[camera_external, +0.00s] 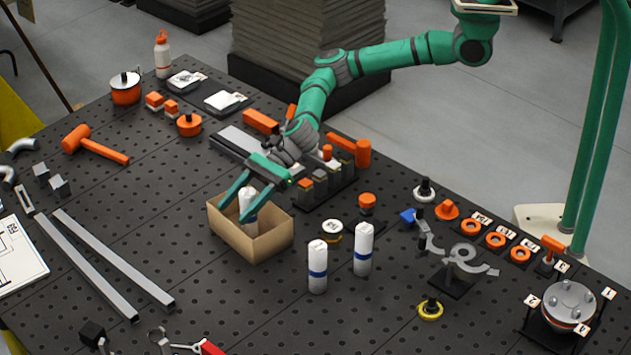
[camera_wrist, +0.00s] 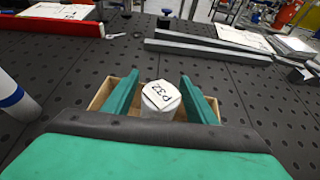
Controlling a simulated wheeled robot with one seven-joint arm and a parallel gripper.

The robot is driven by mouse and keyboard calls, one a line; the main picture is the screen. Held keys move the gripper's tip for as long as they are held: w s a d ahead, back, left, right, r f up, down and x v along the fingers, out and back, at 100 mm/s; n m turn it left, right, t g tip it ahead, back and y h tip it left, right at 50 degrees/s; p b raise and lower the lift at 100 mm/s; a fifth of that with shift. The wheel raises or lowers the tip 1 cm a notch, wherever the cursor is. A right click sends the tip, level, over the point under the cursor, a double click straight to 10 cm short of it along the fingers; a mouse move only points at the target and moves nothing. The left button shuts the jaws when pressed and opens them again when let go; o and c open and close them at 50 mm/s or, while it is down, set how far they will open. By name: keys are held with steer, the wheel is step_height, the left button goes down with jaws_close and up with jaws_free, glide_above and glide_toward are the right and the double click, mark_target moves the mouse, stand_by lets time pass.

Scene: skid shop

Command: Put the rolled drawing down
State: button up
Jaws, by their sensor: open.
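A rolled drawing (camera_external: 248,204), a white roll with a blue band, stands upright inside an open cardboard box (camera_external: 272,246). In the wrist view its white end marked P32 (camera_wrist: 161,97) shows between the two green fingers, with the box (camera_wrist: 100,92) around it. My gripper (camera_external: 248,208) is open, with its fingers on either side of the roll and reaching down to the box. I cannot tell whether either finger touches the roll. Its lower part is hidden by the box wall. Two similar rolls, one nearer (camera_external: 317,266) and one farther right (camera_external: 363,249), stand upright on the table outside the box.
The black perforated table (camera_external: 200,290) has bare room left of and in front of the box. A rack of small blocks (camera_external: 325,185) stands close behind it. A round tin (camera_external: 330,231) sits to its right. Long grey bars (camera_external: 113,258) lie at left, near an orange mallet (camera_external: 95,143).

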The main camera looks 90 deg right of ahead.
steer(key=v, duration=1.1)
steer(key=shift+s+d+r, duration=0.2)
steer(key=shift+s+d, duration=0.05)
steer(key=shift+d, duration=0.05)
